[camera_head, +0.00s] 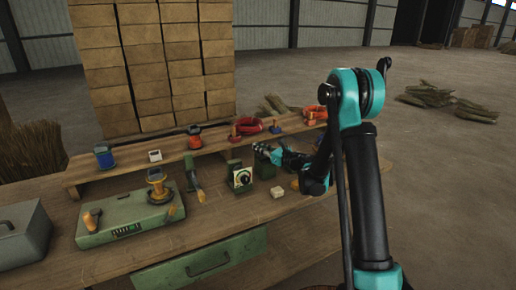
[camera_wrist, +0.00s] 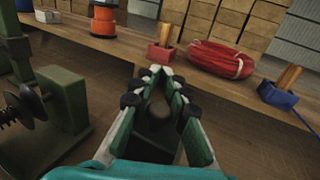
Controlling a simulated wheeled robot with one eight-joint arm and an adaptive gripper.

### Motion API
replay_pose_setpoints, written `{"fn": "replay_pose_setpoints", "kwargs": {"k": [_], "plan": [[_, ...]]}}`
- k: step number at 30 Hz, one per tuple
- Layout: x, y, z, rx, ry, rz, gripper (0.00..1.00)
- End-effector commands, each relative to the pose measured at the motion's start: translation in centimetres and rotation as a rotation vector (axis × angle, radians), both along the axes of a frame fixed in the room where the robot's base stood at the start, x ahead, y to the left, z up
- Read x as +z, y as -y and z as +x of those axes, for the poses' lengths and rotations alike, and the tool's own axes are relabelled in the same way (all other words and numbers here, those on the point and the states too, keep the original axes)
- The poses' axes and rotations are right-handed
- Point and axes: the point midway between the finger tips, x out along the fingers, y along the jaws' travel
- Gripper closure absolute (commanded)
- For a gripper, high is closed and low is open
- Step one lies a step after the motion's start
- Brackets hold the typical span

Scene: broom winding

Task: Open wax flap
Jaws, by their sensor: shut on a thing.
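My gripper (camera_head: 262,149) reaches left over the bench, just above a dark green box (camera_head: 264,168). In the wrist view my gripper (camera_wrist: 160,75) has its fingertips close together. A small brown rounded thing (camera_wrist: 158,108) shows between the fingers, partly hidden by them. The fingers are shut on it, but I cannot tell for sure whether it is part of the wax flap. No flap can be clearly made out in either view.
Red coils (camera_head: 247,126) and a blue-based wooden handle (camera_wrist: 283,90) are on the raised shelf behind.

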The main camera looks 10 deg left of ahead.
Motion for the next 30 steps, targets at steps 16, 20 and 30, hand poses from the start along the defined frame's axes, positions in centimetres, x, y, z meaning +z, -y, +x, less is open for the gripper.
{"fn": "replay_pose_setpoints", "kwargs": {"k": [16,20,30], "plan": [[-0.1,-0.3,0.4,0.001,-0.193,-0.134,1.00],[-0.3,-0.5,0.7,0.001,-0.293,-0.201,1.00],[-0.9,-0.9,1.3,-0.001,-0.561,-0.382,1.00]]}}
